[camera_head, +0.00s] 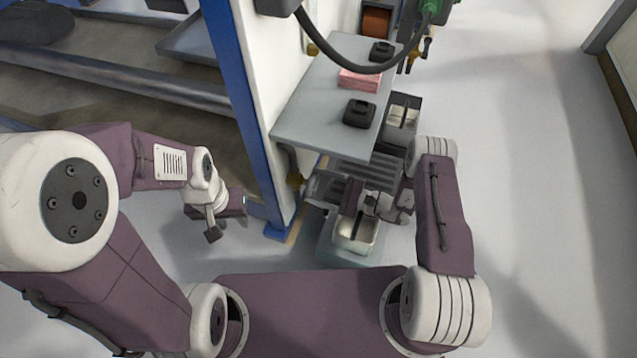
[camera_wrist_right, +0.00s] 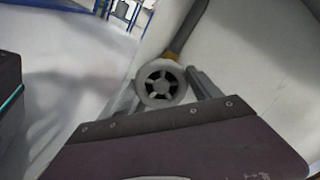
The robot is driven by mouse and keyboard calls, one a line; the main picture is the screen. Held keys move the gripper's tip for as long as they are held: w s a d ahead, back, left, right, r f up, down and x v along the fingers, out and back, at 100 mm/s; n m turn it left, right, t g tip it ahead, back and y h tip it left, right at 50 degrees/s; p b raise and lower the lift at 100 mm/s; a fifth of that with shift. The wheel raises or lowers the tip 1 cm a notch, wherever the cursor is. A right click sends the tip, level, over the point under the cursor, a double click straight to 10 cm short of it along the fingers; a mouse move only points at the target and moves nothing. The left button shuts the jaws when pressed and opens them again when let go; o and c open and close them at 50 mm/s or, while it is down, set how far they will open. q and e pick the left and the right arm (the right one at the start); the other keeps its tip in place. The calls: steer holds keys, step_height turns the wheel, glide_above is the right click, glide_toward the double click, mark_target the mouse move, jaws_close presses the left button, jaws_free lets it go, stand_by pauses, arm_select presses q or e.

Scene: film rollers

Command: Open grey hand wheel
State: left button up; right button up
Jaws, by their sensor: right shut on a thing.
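The grey hand wheel (camera_wrist_right: 160,83) is a small round wheel with dark openings between its spokes, seen face-on in the right wrist view. It sits low by a white panel, with a yellow fitting behind it. My right gripper (camera_wrist_right: 166,88) is shut on the wheel, with a grey finger on either side of its rim. In the head view my right gripper (camera_head: 318,187) reaches left under the grey shelf, and the wheel cannot be made out there. My left gripper (camera_head: 213,232) hangs left of the blue post, away from the wheel; its jaw opening is unclear.
The grey shelf (camera_head: 310,108) carries black devices (camera_head: 360,113) and a pink stack (camera_head: 359,80), above my right gripper. A blue post (camera_head: 240,110) stands between my arms. Open floor (camera_head: 530,170) lies to the right.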

steer(key=shift+n+p, duration=0.3)
steer(key=shift+n, duration=0.5)
steer(key=shift+f, duration=0.1)
steer(key=o, duration=1.4)
steer(key=shift+c, duration=0.2)
steer(key=s+d+r+p, duration=0.6)
steer(key=d+r+p, duration=0.3)
steer(key=r, duration=0.2)
steer(key=shift+s+d, duration=0.35)
steer(key=shift+s, duration=0.05)
